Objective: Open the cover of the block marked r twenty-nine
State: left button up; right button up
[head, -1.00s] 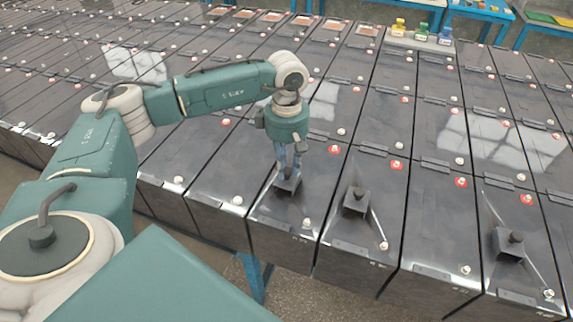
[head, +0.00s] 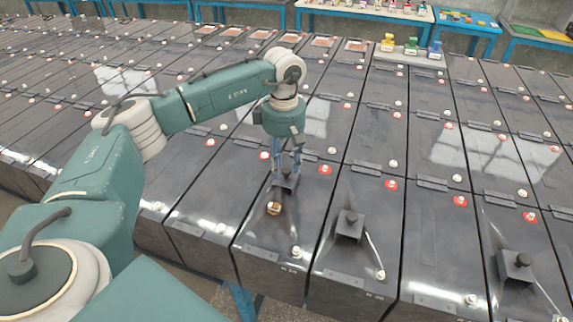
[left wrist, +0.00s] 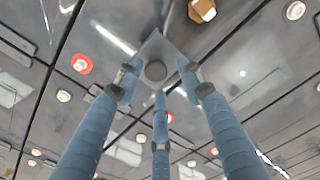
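The block with the label that seems to read R 29 (head: 262,262) is in the front row of the head view. Its small dark square cover with a round knob (head: 287,181) sits back from a round hole that shows orange-brown inside (head: 274,209). The left wrist view shows the cover's knob (left wrist: 155,70) and the hole with a white part in it (left wrist: 203,10). My left gripper (head: 286,168) is right above the cover. Its three blue fingers are spread around the knob, with gaps between the tips and the knob. My right gripper is not in view.
Neighbouring blocks to the right carry similar knobbed covers, one nearby (head: 349,226) and one farther right (head: 516,264). Dark blocks with red and white buttons fill the bench closely. Blue tables with small coloured items (head: 410,46) stand at the back.

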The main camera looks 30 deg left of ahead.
aim_at(283, 169)
pick_arm(q)
jog(key=shift+s, duration=0.15)
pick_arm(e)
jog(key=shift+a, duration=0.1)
pick_arm(q)
jog(key=shift+r, duration=0.2)
notch_tip(283, 169, up, 12)
jog(key=shift+f, duration=0.2)
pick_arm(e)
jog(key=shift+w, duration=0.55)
